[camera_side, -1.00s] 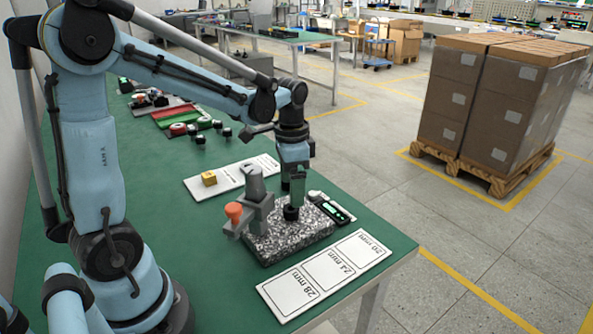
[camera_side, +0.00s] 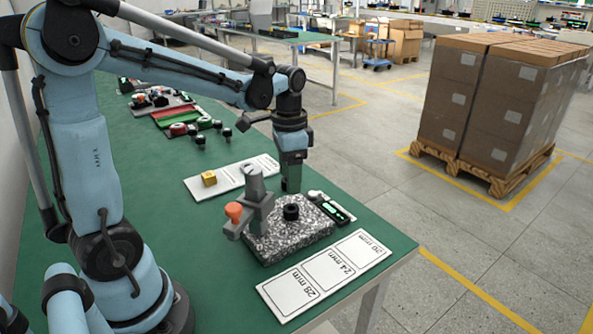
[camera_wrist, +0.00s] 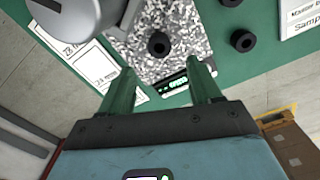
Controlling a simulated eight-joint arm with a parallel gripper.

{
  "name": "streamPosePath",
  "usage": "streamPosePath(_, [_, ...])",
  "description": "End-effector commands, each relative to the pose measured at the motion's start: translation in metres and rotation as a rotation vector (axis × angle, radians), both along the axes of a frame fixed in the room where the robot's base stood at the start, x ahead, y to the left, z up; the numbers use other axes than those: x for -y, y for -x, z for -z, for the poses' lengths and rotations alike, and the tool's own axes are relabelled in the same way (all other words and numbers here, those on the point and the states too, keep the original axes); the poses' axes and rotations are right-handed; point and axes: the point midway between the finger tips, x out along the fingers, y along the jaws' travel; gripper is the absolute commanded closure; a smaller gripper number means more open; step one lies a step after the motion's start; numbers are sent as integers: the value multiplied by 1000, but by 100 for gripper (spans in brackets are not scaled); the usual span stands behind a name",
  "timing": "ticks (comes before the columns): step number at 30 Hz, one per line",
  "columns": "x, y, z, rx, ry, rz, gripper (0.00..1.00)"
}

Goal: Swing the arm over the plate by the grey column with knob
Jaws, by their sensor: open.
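A speckled granite plate (camera_side: 275,246) lies near the table's right end. A grey column (camera_side: 255,188) stands at its left side, with a grey arm bearing an orange knob (camera_side: 234,211) that points left, off the plate. In the wrist view the grey column's top (camera_wrist: 75,15) is at the upper left. A black ring (camera_side: 291,212) sits on the plate; it also shows in the wrist view (camera_wrist: 160,43). My gripper (camera_side: 291,186) hangs just above the ring, right of the column. In the wrist view my gripper (camera_wrist: 166,72) has its green fingers apart, with nothing between them.
A white card with size fields (camera_side: 325,272) lies in front of the plate. A black device with a green display (camera_side: 335,211) is behind its right edge. A white strip with a yellow block (camera_side: 209,178) lies farther back. Several black rings (camera_side: 227,133) are beyond.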

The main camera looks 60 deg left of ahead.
Motion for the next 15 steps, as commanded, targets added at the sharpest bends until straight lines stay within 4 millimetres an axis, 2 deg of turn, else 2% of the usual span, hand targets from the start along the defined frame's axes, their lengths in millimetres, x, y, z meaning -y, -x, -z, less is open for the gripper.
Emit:
streamPosePath(5, [-4,20,-61,-1,0,-34,37])
streamPosePath(9, [-3,45,-107,-1,0,-61,37])
streamPosePath(12, [-1,62,-131,-1,0,-76,37])
streamPosePath(15, [0,75,-147,-1,0,-87,37])
